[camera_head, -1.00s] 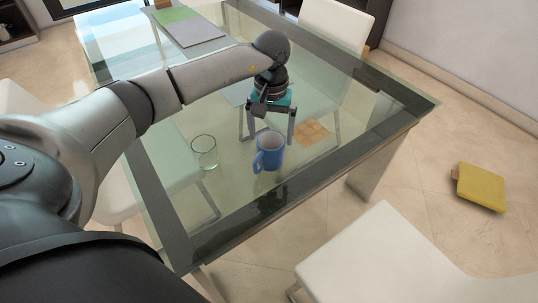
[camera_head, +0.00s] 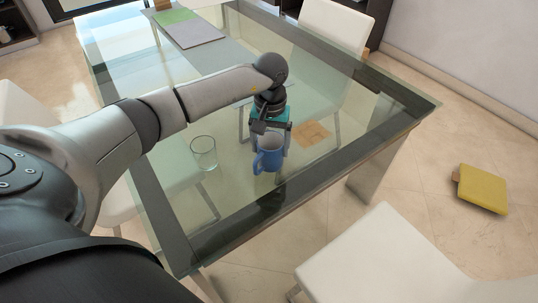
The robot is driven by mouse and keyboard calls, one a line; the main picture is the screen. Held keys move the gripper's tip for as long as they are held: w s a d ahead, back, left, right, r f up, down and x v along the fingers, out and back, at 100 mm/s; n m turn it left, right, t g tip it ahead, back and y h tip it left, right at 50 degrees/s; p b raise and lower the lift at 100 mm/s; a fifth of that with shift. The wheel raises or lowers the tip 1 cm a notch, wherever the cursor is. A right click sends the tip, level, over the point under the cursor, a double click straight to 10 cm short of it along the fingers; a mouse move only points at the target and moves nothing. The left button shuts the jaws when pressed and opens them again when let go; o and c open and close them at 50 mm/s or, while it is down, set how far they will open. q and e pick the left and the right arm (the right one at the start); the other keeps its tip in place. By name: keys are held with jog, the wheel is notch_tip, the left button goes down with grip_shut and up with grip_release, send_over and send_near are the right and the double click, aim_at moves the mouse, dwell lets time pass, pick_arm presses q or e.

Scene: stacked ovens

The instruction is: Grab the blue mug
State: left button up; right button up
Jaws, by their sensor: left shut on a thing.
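The blue mug (camera_head: 269,155) stands upright near the front edge of the glass table, its handle toward the left front. My left gripper (camera_head: 270,146) comes down over it from behind, with one finger on each side of the mug. It is shut on the mug; the far parts of the fingers are partly hidden behind the mug. My right gripper is not in view.
A clear drinking glass (camera_head: 204,153) stands left of the mug on the glass table (camera_head: 225,221). A tan square (camera_head: 310,134) shows right of the mug. White chairs (camera_head: 385,262) surround the table. A yellow object (camera_head: 483,188) lies on the floor at right.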

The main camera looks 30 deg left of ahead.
pick_arm(q)
jog(key=c, duration=0.6)
jog(key=shift+c, duration=0.2)
jog(key=shift+r, duration=0.2)
